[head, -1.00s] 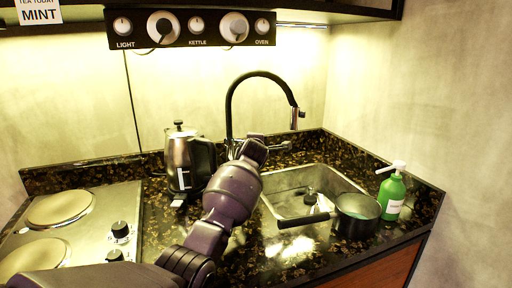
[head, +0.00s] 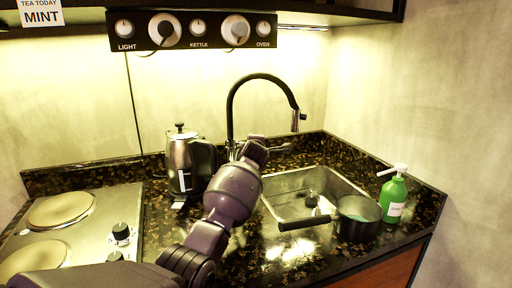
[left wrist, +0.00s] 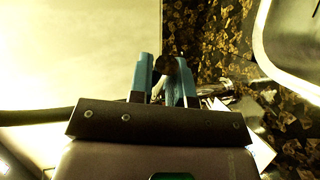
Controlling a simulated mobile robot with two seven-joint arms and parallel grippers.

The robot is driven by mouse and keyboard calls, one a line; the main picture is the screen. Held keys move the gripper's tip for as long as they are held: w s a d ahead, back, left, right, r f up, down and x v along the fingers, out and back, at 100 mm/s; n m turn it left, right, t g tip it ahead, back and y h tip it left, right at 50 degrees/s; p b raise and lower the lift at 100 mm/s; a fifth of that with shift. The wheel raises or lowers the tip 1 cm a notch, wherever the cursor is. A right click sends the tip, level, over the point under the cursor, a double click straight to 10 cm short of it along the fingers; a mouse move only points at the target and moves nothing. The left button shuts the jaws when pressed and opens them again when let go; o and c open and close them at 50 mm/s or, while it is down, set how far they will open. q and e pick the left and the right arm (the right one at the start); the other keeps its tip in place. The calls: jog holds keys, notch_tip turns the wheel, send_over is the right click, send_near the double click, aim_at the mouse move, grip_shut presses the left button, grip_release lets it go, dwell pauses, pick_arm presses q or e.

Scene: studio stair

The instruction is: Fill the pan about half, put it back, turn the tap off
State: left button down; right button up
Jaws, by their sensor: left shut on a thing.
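The tap (head: 231,103) has a tall black curved spout with a metal nozzle over the sink (head: 345,182). I see no water stream below the nozzle. The dark pan (head: 360,226) is upright at the sink's front right corner, its handle pointing left. A pale greenish patch shows inside it; its level is unclear. My left gripper (head: 254,143) is at the tap's base. In the left wrist view its blue fingers (left wrist: 163,78) are closed around a small dark piece (left wrist: 165,64), seemingly the tap lever. Chrome tap parts (left wrist: 212,88) show beside it. My right gripper is not in view.
A metal kettle (head: 182,160) stands left of the tap. A green soap bottle (head: 393,197) stands right of the pan. The hob (head: 92,225) is at left, its visible plates bare. A knob panel (head: 180,44) hangs above. A small white object (head: 325,205) is in the sink.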

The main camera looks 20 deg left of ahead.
pick_arm(q)
jog(key=s+m+h+p, duration=0.1)
jog(key=h+p, duration=0.1)
jog(key=s+m+t+h+p, duration=0.1)
jog(key=m+p, duration=0.1)
jog(key=shift+s+h+p, duration=0.2)
jog(key=shift+h+p, duration=0.2)
jog(key=c, duration=1.1)
grip_release()
jog(key=shift+c, duration=0.2)
jog(key=shift+o, duration=0.3)
